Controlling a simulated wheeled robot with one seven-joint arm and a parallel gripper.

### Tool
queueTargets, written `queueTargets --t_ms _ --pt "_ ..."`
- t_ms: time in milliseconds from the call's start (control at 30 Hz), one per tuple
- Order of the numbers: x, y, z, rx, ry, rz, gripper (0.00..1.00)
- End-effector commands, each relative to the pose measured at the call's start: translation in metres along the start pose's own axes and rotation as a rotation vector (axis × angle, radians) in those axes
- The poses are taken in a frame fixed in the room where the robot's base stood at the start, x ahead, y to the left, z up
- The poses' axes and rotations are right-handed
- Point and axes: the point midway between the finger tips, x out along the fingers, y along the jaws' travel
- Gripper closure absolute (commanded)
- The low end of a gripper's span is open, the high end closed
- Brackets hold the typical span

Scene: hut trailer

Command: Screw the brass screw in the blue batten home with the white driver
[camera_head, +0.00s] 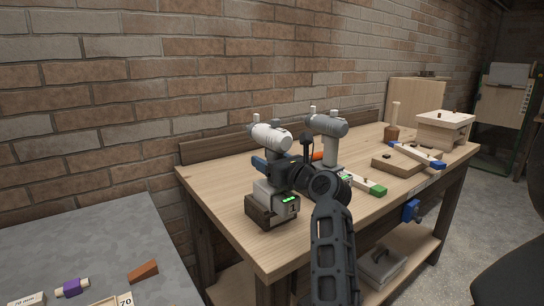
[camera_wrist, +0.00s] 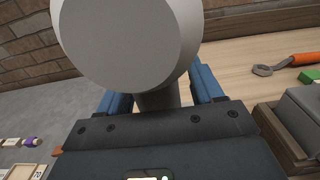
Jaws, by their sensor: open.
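The white driver (camera_head: 268,136) stands upright on its base on the left part of the workbench. My gripper (camera_head: 270,167) is at its handle, with one blue finger showing beside it. In the wrist view the driver's round pale body (camera_wrist: 122,40) fills the top. Its handle (camera_wrist: 155,100) is between the two spread blue fingers of my gripper (camera_wrist: 162,95); a grip on it does not show. A batten with a blue end (camera_head: 437,165) lies on the bench's right part. The brass screw is too small to make out.
A second, greyer driver (camera_head: 328,125) stands close to the right. An orange-handled wrench (camera_wrist: 290,62) lies nearby. A grey table (camera_head: 90,250) is at left.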

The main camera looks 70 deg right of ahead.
Motion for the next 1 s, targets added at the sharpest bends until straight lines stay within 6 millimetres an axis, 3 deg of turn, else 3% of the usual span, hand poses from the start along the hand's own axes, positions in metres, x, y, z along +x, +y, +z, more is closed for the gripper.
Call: queueTargets --t_ms 133,400,1000 --pt "0.0103 -0.0003 0.0004 0.000 -0.001 0.000 0.34" --pt "0.0112 0.0001 -0.0002 -0.002 -0.001 0.001 0.36" --pt "0.0110 0.0002 -0.0002 -0.002 0.000 0.001 0.93"
